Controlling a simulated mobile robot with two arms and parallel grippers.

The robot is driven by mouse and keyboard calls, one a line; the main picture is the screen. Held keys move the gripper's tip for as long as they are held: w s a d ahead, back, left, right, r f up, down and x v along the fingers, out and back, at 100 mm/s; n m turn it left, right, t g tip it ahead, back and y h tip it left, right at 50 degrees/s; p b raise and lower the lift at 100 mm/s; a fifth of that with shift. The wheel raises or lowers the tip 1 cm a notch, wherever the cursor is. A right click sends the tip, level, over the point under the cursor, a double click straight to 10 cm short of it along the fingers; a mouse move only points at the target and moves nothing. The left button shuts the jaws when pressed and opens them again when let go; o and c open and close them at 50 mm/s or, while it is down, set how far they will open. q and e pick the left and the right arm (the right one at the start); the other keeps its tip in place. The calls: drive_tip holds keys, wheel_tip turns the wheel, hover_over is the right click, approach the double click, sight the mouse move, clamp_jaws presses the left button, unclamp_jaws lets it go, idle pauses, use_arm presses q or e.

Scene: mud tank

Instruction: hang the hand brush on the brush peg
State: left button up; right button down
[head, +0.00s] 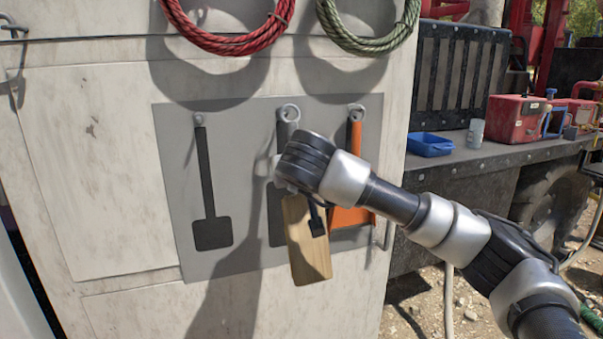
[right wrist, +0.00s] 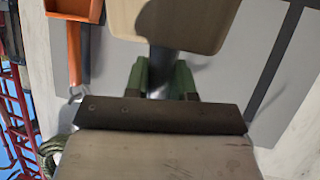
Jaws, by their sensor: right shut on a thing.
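The hand brush has a pale wooden head (head: 309,255) that hangs low in front of the grey panel, below my right gripper. A grey handle end (head: 285,132) with a ring (head: 288,113) shows above the gripper, at the middle peg position. I cannot tell whether the ring is around the brush peg or only in front of it. My right gripper (head: 285,180) is shut on the brush handle. In the right wrist view its green fingers (right wrist: 163,80) close on the handle, with the wooden head (right wrist: 170,22) beyond. My left gripper is not in view.
An orange scoop (head: 351,215) hangs by its ring just right of the brush. A dark tool outline (head: 212,232) with an empty peg (head: 198,118) is on the left of the panel (head: 175,160). Red (head: 225,45) and green (head: 365,45) rope coils hang above.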

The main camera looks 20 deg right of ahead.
drive_tip(key=shift+w+p, duration=0.3)
drive_tip(key=shift+w, duration=0.5)
drive_tip(key=shift+w+f+b, duration=0.3)
drive_tip(key=shift+w+f, duration=0.3)
drive_tip(key=shift+w, duration=0.15)
